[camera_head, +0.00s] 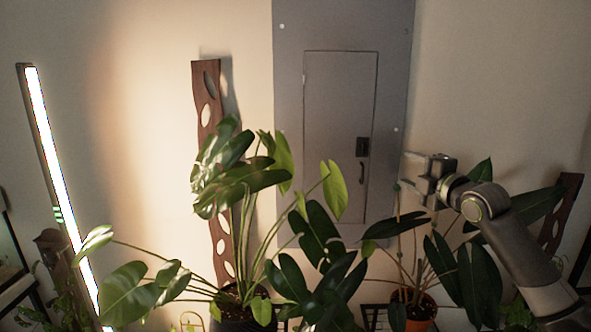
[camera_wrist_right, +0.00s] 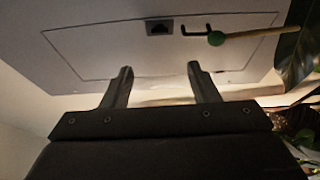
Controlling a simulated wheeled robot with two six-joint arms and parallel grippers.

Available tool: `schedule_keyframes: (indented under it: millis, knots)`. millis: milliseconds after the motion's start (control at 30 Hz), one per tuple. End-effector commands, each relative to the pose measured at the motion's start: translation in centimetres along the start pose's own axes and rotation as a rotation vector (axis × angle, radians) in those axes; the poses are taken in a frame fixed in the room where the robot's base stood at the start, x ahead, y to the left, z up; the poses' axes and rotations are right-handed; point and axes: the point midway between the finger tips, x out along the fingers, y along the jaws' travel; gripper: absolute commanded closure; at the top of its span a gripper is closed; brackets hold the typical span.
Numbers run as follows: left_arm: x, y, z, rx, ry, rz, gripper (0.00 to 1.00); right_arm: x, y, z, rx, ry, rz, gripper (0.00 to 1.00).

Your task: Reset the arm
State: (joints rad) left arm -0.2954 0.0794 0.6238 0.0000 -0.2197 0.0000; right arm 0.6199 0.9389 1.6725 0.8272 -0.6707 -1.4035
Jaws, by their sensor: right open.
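My right gripper (camera_head: 408,170) is raised in front of the wall, just right of the grey panel door in the head view. Its arm comes in from the lower right. In the right wrist view the two fingers of this gripper (camera_wrist_right: 160,85) stand apart with nothing between them. The grey electrical panel (camera_head: 340,85) is behind it on the wall, and it also fills much of the wrist view (camera_wrist_right: 90,45). A thin stick with a green tip (camera_wrist_right: 217,38) shows beyond the fingers. My left gripper is not in view.
A large leafy plant (camera_head: 235,185) stands in a dark pot at centre. A second plant in an orange pot (camera_head: 415,308) stands below my right gripper, its leaves near my arm. A lit tube lamp (camera_head: 55,165) leans at left. The upper wall is free.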

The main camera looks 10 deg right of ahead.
Motion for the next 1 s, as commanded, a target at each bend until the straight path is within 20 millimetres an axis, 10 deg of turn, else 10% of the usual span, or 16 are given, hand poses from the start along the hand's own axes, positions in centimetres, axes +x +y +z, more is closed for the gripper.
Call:
schedule_keyframes:
  millis: [167,367,700,1000]
  knots:
    - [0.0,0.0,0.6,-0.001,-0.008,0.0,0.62,-0.3,-4.6,-1.4,0.063,0.004,-0.078,0.45]
    - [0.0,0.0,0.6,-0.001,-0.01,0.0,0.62,-3.8,-17.6,-5.7,0.282,-0.038,-0.312,0.45]
    - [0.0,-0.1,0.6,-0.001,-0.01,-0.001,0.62,-18.6,-35.8,-13.1,0.77,-0.354,-0.668,0.45]
    - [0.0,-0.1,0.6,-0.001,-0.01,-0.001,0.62,-32.6,-41.6,-16.9,1.139,-0.79,-0.784,0.45]
